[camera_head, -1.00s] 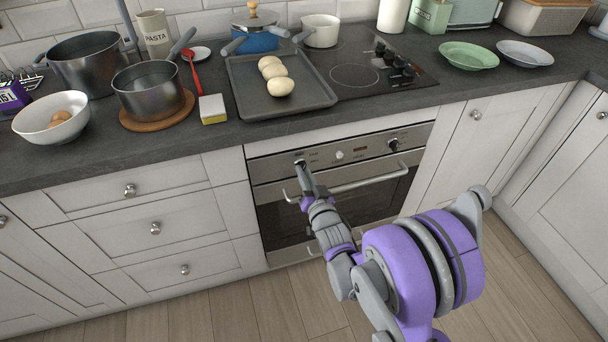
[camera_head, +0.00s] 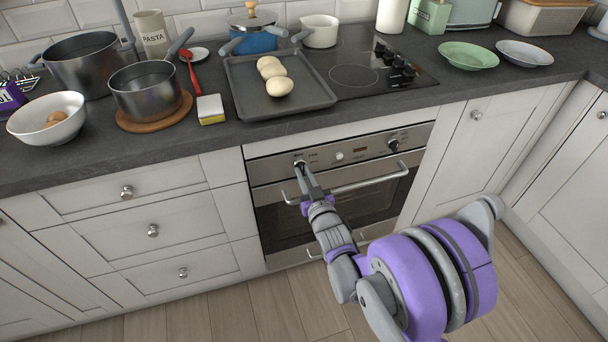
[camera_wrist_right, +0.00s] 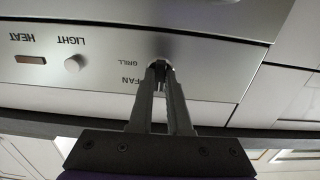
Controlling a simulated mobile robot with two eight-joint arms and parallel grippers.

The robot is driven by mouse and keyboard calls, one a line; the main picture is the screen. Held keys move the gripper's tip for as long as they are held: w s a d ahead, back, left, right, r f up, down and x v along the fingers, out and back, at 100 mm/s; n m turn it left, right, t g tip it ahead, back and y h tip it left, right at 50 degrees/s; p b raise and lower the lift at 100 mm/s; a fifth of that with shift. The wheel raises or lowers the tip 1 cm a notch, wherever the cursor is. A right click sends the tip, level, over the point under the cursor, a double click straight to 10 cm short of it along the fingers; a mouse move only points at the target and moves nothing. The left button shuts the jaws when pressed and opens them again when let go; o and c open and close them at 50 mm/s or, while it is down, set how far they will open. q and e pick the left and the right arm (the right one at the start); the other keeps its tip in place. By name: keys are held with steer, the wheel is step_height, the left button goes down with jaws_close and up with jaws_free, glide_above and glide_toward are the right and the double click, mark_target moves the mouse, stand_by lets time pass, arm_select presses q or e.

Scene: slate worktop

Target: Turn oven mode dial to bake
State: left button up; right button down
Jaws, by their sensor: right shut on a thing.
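The oven (camera_head: 320,215) is built in below the worktop, with a steel control panel (camera_head: 362,147) across its top. My right gripper (camera_head: 300,167) is at the left end of this panel. In the right wrist view the gripper (camera_wrist_right: 161,72) is shut on a small dark dial (camera_wrist_right: 160,64), which its fingers mostly hide. The upside-down labels GRILL and FAN show beside the dial; its pointer and any bake mark cannot be made out. A second dial (camera_head: 393,145) sits at the panel's right end. My left gripper is not in view.
A white knob (camera_wrist_right: 73,64) labelled LIGHT and an indicator (camera_wrist_right: 30,60) labelled HEAT are on the panel. The oven handle (camera_head: 370,182) juts out below it. A baking tray (camera_head: 305,108) with pale dough pieces rests on the worktop above.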

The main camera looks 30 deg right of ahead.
steer(key=c, duration=0.9)
jaws_free()
steer(key=shift+o, duration=0.2)
steer(key=v, duration=1)
steer(key=shift+s+p, duration=0.3)
steer(key=shift+s, duration=0.1)
